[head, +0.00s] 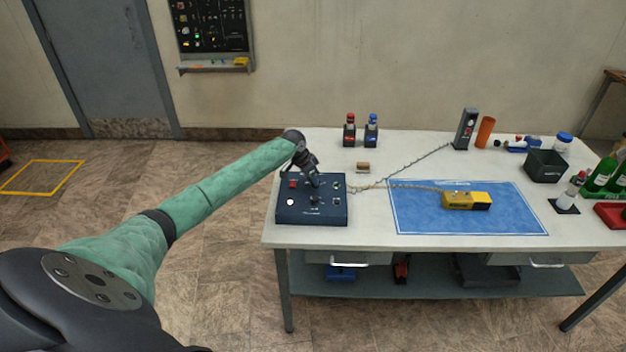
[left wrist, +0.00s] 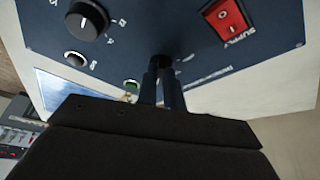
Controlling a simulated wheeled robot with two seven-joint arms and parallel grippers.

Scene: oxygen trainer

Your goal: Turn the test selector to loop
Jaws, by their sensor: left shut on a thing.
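A dark blue control box (head: 312,214) stands at the left end of the table. My left gripper (head: 314,184) reaches down onto its upper middle. In the left wrist view my gripper's two narrow fingers (left wrist: 161,85) are shut on a small dark control (left wrist: 160,61) on the panel, mostly hidden between the tips. A larger black pointer knob (left wrist: 87,21) with marks around it stands clear of the fingers; it also shows in the head view (head: 315,201). A red switch (left wrist: 229,17) marked SUPPLY is on the other side. I cannot read which control is the test selector.
A chain or cord (head: 405,184) runs from the box to a yellow device (head: 466,200) on a blue mat (head: 420,221). Bare tabletop (head: 365,231) lies between box and mat.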

